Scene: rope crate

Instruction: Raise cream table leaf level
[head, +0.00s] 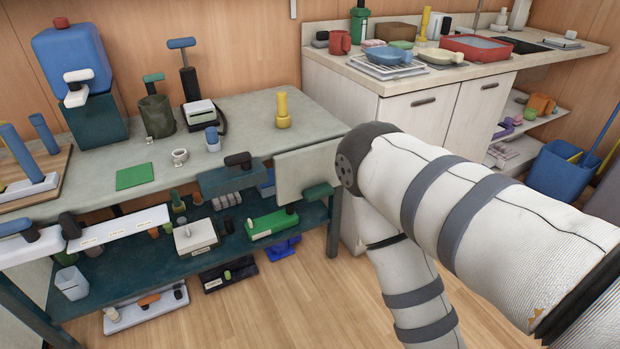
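The cream table leaf (300,172) is a pale flat panel at the right end of the grey-green workbench (250,112). It hangs down below the edge of the bench top and is not level with it. A dark green handle-like piece (318,191) shows at its lower right. My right arm crosses the right side of the head view, with its bent joint just right of the leaf. Part of the arm reaches down out of the picture, and its gripper is not in view. My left arm and gripper are not in view.
A yellow peg-like object (283,110) stands on the bench top near the leaf. A dark teal drawer (232,179) is left of the leaf, above a crowded lower shelf (150,268). A white cabinet (437,110) stands behind my arm.

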